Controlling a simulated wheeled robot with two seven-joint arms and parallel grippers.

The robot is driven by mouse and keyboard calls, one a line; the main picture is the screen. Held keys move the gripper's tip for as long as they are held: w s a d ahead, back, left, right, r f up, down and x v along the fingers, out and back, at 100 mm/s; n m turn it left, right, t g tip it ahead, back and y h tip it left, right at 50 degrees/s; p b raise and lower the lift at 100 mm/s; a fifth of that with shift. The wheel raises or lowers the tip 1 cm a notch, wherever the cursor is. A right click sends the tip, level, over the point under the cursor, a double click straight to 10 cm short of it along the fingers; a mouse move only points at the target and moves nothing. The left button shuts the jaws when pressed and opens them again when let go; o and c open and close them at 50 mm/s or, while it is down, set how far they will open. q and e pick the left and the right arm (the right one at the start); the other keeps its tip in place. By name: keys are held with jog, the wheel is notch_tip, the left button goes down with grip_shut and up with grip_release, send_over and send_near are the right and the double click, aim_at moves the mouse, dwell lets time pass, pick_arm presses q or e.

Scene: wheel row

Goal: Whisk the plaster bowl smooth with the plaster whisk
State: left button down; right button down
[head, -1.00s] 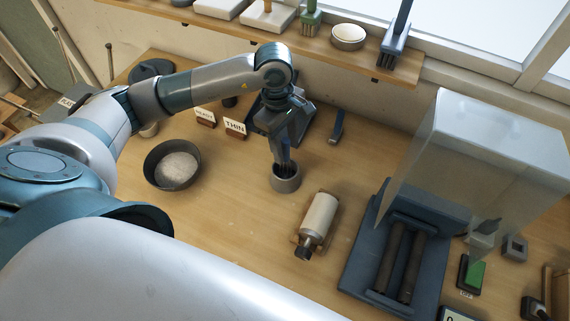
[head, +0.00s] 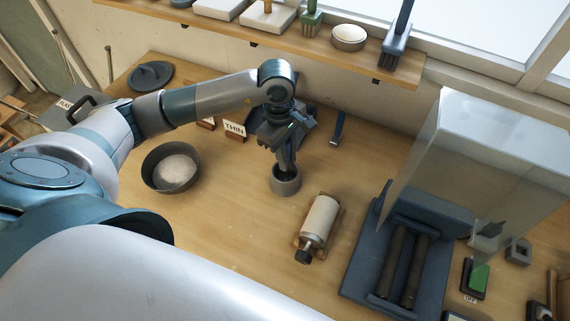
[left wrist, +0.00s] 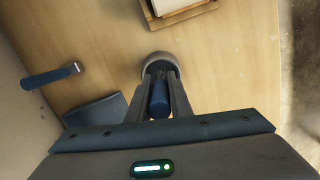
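The plaster bowl (head: 150,178) is dark grey, with a pale mound of plaster (head: 178,170) inside, left of centre on the bench. A small grey pot (head: 286,186) stands right of it and also shows in the left wrist view (left wrist: 157,58). My left gripper (head: 286,163) points down over this pot. A blue handle (left wrist: 159,102), likely the plaster whisk's, stands between its fingers in the left wrist view. Whether the fingers press on it is unclear. The handle's lower end is hidden by fingers and pot. My right gripper is out of view.
A THIN sign (head: 235,131) stands behind the bowl. A roller on a wooden rest (head: 319,222) lies right of the pot. A dark blue machine with a clear cover (head: 480,150) fills the right. A wall shelf (head: 280,42) runs behind.

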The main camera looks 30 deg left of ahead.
aim_at(288, 143)
pick_arm(q)
jog(key=shift+r+p, duration=1.15)
jog(key=shift+r, duration=2.35)
jog(key=s+d+m+b, duration=0.1)
jog(key=m+b, duration=0.1)
jog(key=m, duration=0.3)
jog(key=s+d+m+y+b, duration=0.1)
jog(key=m+b, duration=0.2)
jog(key=m, duration=0.3)
jog(key=s+d+r+m+g+b, duration=0.1)
jog(key=m+b, duration=0.2)
jog(key=m, duration=0.2)
